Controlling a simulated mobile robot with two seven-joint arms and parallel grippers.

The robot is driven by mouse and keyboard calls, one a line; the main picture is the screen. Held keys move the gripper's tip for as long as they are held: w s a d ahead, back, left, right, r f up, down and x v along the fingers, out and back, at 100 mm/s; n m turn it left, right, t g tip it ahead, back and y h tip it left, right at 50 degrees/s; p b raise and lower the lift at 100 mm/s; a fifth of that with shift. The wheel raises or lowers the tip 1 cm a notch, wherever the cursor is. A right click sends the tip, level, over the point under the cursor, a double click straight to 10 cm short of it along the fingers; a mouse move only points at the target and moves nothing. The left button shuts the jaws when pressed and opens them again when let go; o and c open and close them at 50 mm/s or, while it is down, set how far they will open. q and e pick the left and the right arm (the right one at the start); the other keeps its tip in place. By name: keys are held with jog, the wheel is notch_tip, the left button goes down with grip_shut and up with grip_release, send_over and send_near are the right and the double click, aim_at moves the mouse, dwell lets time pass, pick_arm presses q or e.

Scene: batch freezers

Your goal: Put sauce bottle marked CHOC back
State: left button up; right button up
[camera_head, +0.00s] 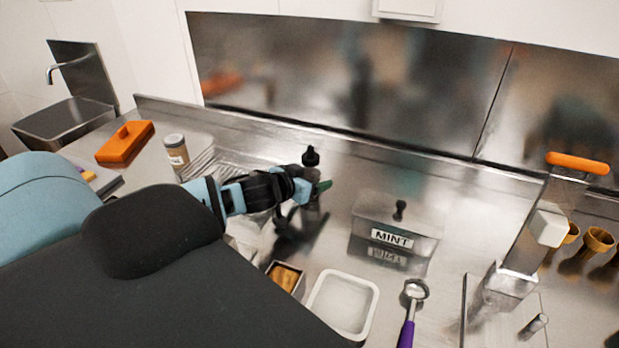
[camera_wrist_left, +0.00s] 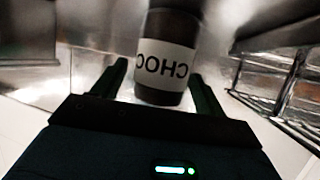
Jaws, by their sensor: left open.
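The sauce bottle marked CHOC (camera_wrist_left: 168,55) is dark brown with a white label, which reads upside down in the left wrist view. In the head view the bottle (camera_head: 311,160) shows its dark cap and upper part behind my left gripper (camera_head: 315,190). My left gripper is open, with one finger (camera_wrist_left: 110,78) on each side of the bottle's lower end in the wrist view. I cannot tell whether the fingers touch it. The bottle looks upright on the steel counter. My right gripper is not in view.
A steel wire rack (camera_head: 208,165) lies left of the gripper, near a jar (camera_head: 176,152) and an orange-lidded box (camera_head: 125,143). A lidded MINT container (camera_head: 396,225) stands to the right. A white tray (camera_head: 343,304), a small steel tin (camera_head: 285,279) and a purple-handled scoop (camera_head: 411,310) lie in front.

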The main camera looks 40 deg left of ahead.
pick_arm(q)
jog(key=shift+r, duration=0.15)
jog(key=v, duration=1.2)
dwell(0.3)
jog(key=shift+a, duration=0.1)
